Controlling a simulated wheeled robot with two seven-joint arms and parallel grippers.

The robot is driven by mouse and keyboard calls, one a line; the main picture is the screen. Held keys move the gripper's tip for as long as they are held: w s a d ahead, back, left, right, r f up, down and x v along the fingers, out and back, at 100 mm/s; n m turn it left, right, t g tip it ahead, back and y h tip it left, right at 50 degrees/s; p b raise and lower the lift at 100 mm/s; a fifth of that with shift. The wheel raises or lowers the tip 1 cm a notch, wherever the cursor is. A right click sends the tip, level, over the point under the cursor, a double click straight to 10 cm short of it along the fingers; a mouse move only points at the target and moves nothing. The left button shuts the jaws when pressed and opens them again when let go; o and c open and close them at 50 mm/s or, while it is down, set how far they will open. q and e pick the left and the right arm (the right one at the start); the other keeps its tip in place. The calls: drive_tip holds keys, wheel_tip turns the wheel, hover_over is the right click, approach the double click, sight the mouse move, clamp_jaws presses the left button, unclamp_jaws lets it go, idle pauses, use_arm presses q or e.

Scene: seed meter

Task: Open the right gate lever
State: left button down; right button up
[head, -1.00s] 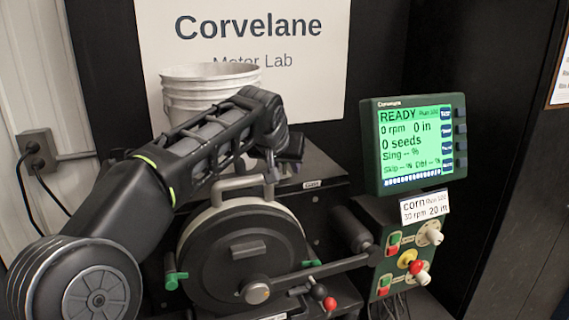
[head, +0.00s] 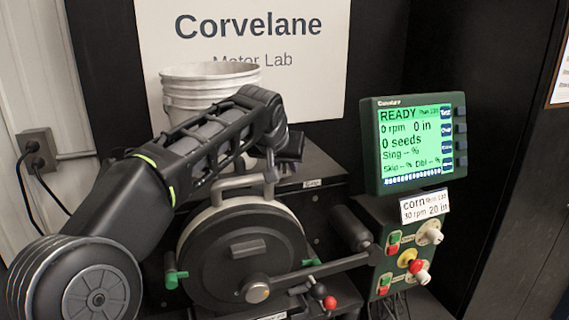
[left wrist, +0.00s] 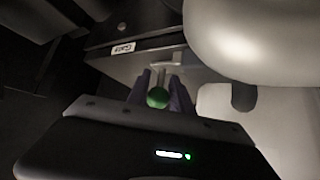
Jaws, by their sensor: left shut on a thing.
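My left gripper (head: 290,156) is behind the round drum of the seed meter (head: 222,258), close to a small white label (head: 312,184) on the dark housing. In the left wrist view its two fingers (left wrist: 159,92) stand on either side of a green ball knob (left wrist: 157,97) and are shut on it. The knob sits on a short pale lever stem (left wrist: 158,75) near the label (left wrist: 123,48). I take this for the gate lever; its full travel is hidden. In the head view the knob is hidden. My right gripper is not in view.
A green monitor (head: 415,142) reading READY and a control box (head: 408,245) with knobs stand at right. A crank arm (head: 310,274) crosses the drum front. A large pale rounded body (left wrist: 255,40) is close to the gripper.

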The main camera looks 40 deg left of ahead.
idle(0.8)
use_arm(q)
drive_tip(key=w+d, duration=0.1)
drive_tip(key=w+d+p, duration=0.1)
drive_tip(key=w, duration=0.1)
drive_tip(key=shift+w+d+r, duration=0.1)
drive_tip(key=shift+d, duration=0.05)
drive_tip(key=shift+w+d, duration=0.1)
drive_tip(key=shift+w, duration=0.15)
drive_tip(key=shift+s, duration=0.2)
drive_tip(key=c, duration=1.4)
unclamp_jaws()
drive_tip(key=shift+c, duration=0.2)
drive_tip(key=v, duration=0.7)
drive_tip(key=shift+s+r+b, duration=0.2)
drive_tip(key=shift+s+b, duration=0.05)
drive_tip(key=shift+b, duration=0.05)
